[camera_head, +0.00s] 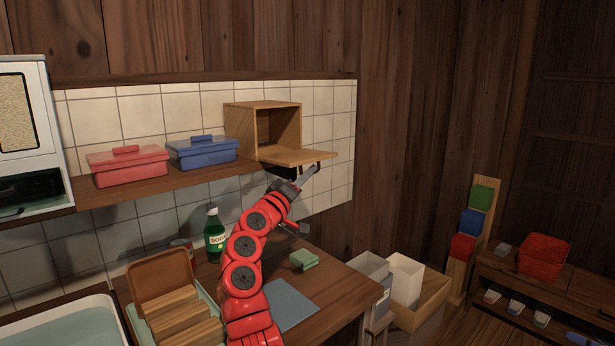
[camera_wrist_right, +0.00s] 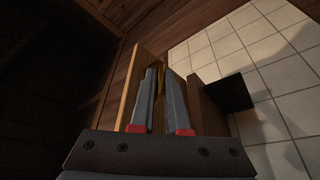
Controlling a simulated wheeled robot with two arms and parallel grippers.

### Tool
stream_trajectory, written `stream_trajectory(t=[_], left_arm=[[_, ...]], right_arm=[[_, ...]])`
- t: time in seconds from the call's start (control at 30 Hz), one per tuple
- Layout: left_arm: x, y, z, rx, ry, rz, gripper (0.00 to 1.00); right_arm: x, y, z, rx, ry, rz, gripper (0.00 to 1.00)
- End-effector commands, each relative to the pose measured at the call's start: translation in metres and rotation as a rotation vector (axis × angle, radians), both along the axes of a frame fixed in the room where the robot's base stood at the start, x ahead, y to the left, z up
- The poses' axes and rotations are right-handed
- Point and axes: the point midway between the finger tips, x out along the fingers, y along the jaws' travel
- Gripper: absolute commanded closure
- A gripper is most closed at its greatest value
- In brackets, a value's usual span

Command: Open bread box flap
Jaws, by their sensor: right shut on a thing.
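The wooden bread box (camera_head: 262,122) sits at the right end of the wall shelf, its front open and its inside looking empty. Its flap (camera_head: 298,155) is folded down and lies about level, sticking out in front of the box. My right gripper (camera_head: 312,172) is under the flap's outer edge. In the right wrist view its two grey fingers (camera_wrist_right: 164,95) close around a thin golden-brown part between wooden panels; whether this is a handle or the flap's edge I cannot tell. My left gripper is not in view.
A red box (camera_head: 127,167) and a blue box (camera_head: 203,153) stand on the shelf (camera_head: 165,185) left of the bread box. Below, a green soda bottle (camera_head: 214,235) and a green sponge (camera_head: 303,259) are on the counter (camera_head: 345,290). Open air lies right of the flap.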

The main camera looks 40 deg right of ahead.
Motion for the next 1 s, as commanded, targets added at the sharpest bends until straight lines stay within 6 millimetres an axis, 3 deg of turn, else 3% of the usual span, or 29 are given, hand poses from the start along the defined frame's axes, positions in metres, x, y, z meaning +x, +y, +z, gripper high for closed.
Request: stream_trajectory(t=[0.1, 0.13, 0.2, 0.67, 0.87, 1.0], left_arm=[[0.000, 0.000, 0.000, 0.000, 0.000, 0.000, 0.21], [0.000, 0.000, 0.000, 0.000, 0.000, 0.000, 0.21], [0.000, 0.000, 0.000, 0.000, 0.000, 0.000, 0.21], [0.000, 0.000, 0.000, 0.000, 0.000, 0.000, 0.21], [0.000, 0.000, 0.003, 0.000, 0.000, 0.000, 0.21], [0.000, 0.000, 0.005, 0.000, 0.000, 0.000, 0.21]], right_arm=[[0.002, 0.001, -0.001, 0.000, 0.002, 0.005, 1.00], [0.002, 0.001, -0.001, 0.000, 0.002, 0.005, 0.85], [0.002, 0.001, -0.001, 0.000, 0.002, 0.005, 0.75], [0.000, 0.003, 0.000, -0.001, 0.000, 0.002, 0.75], [-0.009, 0.027, -0.008, -0.002, 0.001, 0.004, 0.75], [-0.021, 0.061, -0.018, -0.001, 0.001, 0.007, 0.75]])
